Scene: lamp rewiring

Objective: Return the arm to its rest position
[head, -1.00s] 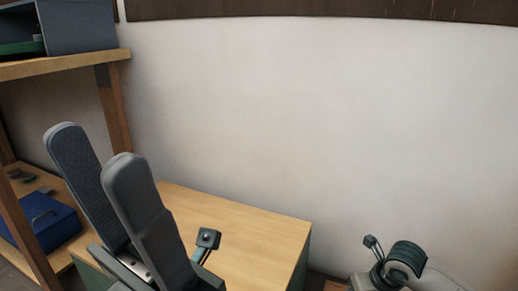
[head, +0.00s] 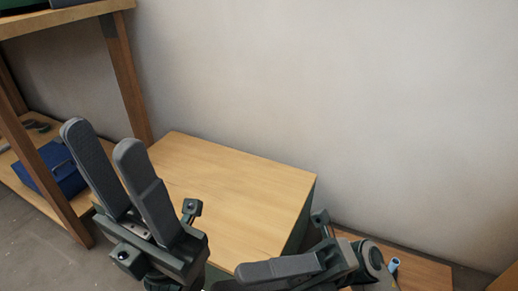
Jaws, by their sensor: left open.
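My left gripper (head: 103,138) is in the lower left of the head view. Its two long grey fingers point up and stand apart, with nothing between them. It shows in front of the wooden-topped cabinet's left part. My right gripper (head: 270,268) is low in the middle of the view, its fingers pointing left and seen from the side. They overlap in the picture, so the gap between them does not show. My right arm comes in from the lower right.
A low cabinet with a bare wooden top (head: 245,190) stands against the white wall. A wooden shelf unit (head: 128,85) is at the left, with a blue box (head: 62,168) on its lower board. Another wooden surface (head: 425,272) lies low at the right, with a small light-blue item (head: 394,264).

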